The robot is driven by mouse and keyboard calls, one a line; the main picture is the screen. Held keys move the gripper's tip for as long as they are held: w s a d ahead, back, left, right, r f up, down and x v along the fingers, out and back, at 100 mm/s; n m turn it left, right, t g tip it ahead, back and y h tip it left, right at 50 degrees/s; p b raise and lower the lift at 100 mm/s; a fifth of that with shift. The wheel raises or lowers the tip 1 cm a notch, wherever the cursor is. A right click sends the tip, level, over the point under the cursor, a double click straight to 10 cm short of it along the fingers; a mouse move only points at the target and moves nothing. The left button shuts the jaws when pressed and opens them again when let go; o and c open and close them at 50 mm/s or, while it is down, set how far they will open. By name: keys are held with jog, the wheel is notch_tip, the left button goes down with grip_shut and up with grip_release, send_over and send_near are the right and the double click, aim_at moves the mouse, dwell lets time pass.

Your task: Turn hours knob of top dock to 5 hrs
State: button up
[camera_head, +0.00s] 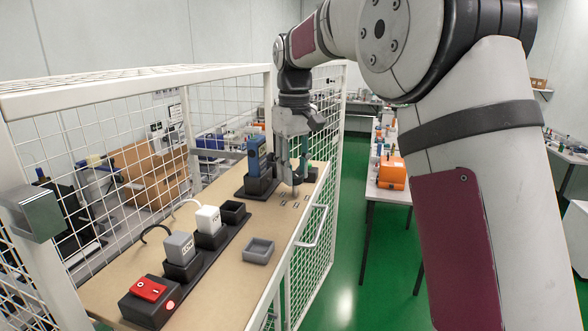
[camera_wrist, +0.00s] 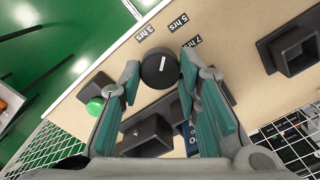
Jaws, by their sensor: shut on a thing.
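The hours knob (camera_wrist: 157,72) is round and black with a white pointer line. It sits on the tan board between my fingertips in the wrist view. The pointer is directed roughly at the 5 hrs label (camera_wrist: 178,21), which lies between the 3 hrs label (camera_wrist: 145,33) and the 7 hrs label (camera_wrist: 192,42). My gripper (camera_wrist: 160,65) is shut on the knob from both sides. In the head view my gripper (camera_head: 299,178) points down at the board's far right part, and the knob cannot be made out there. A black dock (camera_head: 262,186) holding a blue tester (camera_head: 257,157) stands left of it.
A green button (camera_wrist: 95,106) is beside the knob. Along the board (camera_head: 222,268) stand a white tester (camera_head: 208,218), a grey tester (camera_head: 179,248), a red switch (camera_head: 149,289) and an empty grey tray (camera_head: 258,251). White mesh walls (camera_head: 130,150) border the board.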

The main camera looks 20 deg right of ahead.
aim_at(294, 173)
jog(key=shift+m, duration=0.9)
jog(key=o, duration=1.1)
jog(key=shift+o, duration=0.2)
notch_tip(294, 173, up, 12)
